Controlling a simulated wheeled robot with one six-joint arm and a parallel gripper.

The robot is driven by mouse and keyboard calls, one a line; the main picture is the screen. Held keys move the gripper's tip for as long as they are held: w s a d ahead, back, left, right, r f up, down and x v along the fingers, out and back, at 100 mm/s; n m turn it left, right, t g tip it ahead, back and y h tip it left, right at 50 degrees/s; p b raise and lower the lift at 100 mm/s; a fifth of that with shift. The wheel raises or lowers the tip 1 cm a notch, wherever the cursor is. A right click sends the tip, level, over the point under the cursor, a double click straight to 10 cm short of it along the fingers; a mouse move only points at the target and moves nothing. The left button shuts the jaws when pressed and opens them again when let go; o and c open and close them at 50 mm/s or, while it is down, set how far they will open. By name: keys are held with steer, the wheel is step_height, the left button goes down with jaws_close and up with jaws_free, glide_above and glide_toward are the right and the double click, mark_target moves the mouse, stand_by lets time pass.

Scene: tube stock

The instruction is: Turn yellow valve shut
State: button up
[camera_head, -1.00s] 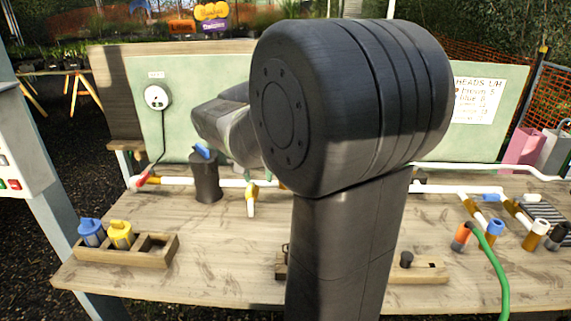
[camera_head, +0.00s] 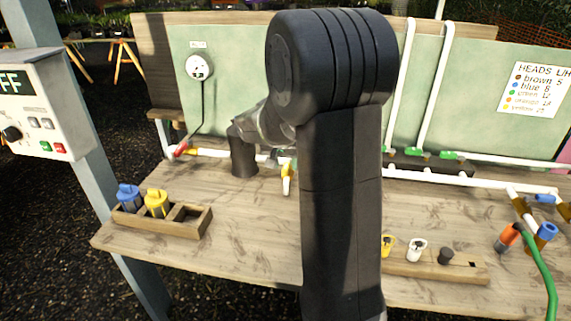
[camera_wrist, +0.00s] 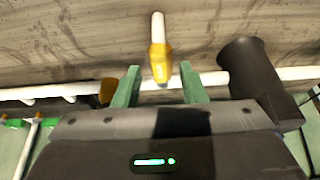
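The yellow valve (camera_head: 288,171) sits on the white pipe along the back of the bench, with a stub with a white end pointing toward the bench front. In the wrist view the valve (camera_wrist: 159,62) lies between and just beyond the tips of my gripper (camera_wrist: 160,72). The green fingers are apart, one on each side of it, with nothing held. I cannot tell whether either finger touches it. In the head view my arm hides most of the gripper.
A dark cylinder (camera_head: 243,158) stands close beside the valve; it also shows right of the fingers in the wrist view (camera_wrist: 243,70). A wooden holder (camera_head: 190,228) with blue and yellow pieces is at front left. A rack (camera_head: 430,267) of small heads is at front right. The middle bench is clear.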

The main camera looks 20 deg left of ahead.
steer(key=shift+w+f, duration=0.2)
steer(key=shift+f, duration=0.3)
jaws_close()
